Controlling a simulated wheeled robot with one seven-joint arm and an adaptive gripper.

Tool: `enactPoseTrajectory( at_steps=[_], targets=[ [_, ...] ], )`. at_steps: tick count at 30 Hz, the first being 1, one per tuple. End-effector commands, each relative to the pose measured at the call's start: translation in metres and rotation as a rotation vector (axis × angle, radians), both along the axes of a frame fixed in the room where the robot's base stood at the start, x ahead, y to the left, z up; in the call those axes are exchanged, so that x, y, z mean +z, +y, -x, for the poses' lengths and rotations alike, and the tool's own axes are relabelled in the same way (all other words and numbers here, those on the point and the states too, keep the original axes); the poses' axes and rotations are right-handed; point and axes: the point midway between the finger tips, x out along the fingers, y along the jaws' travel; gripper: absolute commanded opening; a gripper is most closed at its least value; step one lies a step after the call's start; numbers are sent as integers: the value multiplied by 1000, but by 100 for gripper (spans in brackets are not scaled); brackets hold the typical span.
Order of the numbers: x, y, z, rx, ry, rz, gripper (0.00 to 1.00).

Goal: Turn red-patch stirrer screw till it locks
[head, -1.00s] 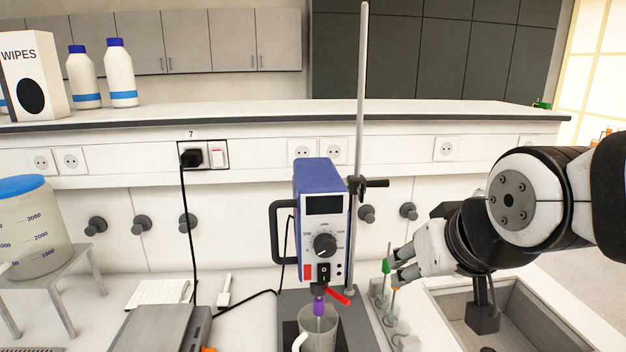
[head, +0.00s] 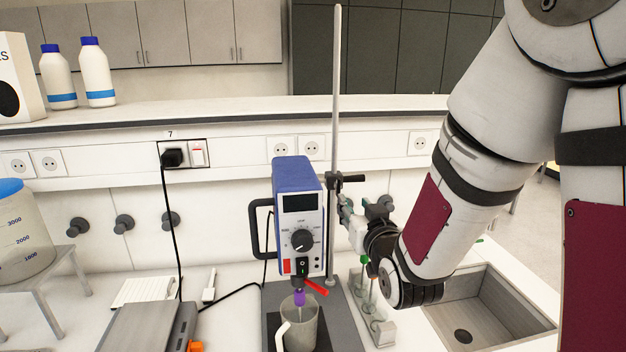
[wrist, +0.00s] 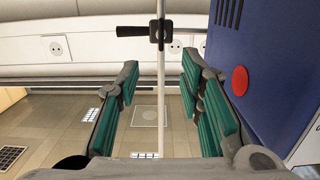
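The overhead stirrer (head: 299,205) has a blue housing, and its grey front carries a red patch (head: 287,267). A round red patch (wrist: 240,80) shows on its blue side in the wrist view. A black clamp screw (head: 353,179) sticks out to the right from the upright rod (head: 336,110). In the wrist view the screw (wrist: 131,31) points left from the rod, beyond the fingertips. My gripper (head: 346,207) is beside the stirrer, just below the screw. In the wrist view my gripper (wrist: 160,75) is open, teal pads apart, with the rod visible between them. It holds nothing.
A beaker (head: 300,325) stands below the stirrer's purple chuck (head: 299,297) and red lever (head: 316,286). A small rack with capped items (head: 380,325) stands below my arm, left of the sink (head: 490,310). A black cable crosses the bench on the left.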

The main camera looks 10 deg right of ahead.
Motion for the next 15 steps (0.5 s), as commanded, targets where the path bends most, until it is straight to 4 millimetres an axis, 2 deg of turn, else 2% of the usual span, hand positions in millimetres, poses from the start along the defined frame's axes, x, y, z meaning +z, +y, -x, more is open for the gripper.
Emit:
enactPoseTrajectory(
  at_steps=[8,15],
  targets=[
    [0,1,-3,4,-84,7,34],
    [-1,1,-23,4,-87,7,34]
  ],
)
